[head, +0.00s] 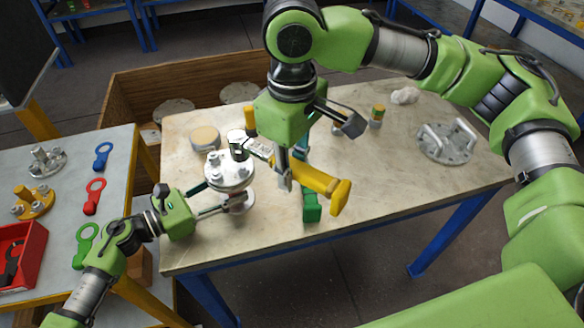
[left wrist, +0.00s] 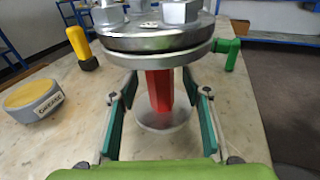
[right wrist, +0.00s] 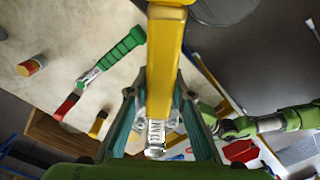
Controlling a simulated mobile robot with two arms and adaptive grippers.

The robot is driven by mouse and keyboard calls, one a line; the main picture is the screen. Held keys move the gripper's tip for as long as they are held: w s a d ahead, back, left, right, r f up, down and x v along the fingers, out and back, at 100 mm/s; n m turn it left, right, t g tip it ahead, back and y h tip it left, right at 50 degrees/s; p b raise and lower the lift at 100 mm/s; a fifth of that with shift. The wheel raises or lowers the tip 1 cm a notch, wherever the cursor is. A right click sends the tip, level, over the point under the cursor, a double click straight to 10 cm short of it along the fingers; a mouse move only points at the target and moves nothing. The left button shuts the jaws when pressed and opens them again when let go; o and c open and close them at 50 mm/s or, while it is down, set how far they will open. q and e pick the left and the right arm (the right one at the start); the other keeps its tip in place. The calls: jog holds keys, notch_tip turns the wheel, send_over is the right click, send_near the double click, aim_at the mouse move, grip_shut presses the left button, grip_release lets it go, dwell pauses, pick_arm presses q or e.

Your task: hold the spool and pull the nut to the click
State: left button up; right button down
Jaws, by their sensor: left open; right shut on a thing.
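The spool (head: 229,178) stands near the table's left front, with a silver bolted top flange and a round foot. The left wrist view shows its flange (left wrist: 160,42) over a red neck (left wrist: 160,90). My left gripper (left wrist: 160,115) is open, with one finger on each side of the neck. My right gripper (head: 285,178) is shut on a yellow-handled wrench (head: 325,187); the right wrist view also shows its yellow handle (right wrist: 166,60) between the fingers. The wrench's silver head (head: 238,143) is at the flange's back edge. Whether it sits on a nut cannot be told.
A grease tin (head: 205,138) stands behind the spool. A handled flange (head: 446,143) and a white rag (head: 405,95) are at the back right. The front right tabletop is clear.

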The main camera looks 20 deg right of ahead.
pick_arm(q)
jog(key=v, duration=1.2)
pick_arm(e)
jog(key=shift+r, duration=0.1)
pick_arm(q)
jog(key=shift+f, duration=0.1)
